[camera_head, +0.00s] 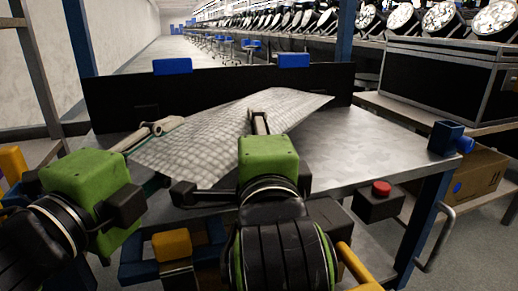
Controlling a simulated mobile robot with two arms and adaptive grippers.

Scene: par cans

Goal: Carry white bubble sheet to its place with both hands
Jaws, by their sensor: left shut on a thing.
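The white bubble sheet (220,130) is a pale, wrinkled, quilted sheet. It lies slanted over the grey metal bench (350,150), its right part raised toward the back panel. My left gripper (160,126) is shut at the sheet's left edge, with the sheet at its fingertips. My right gripper (260,120) reaches over the middle of the sheet. Its fingers overlap the sheet, and its green body hides part of the near edge, so I cannot tell whether it is shut on it.
A dark panel (215,92) with blue clips closes the bench's back. A blue clamp (447,138) sits at the right corner, and a red button box (379,198) hangs at the front edge. The bench's right part is clear. Par cans (440,17) line the right shelves.

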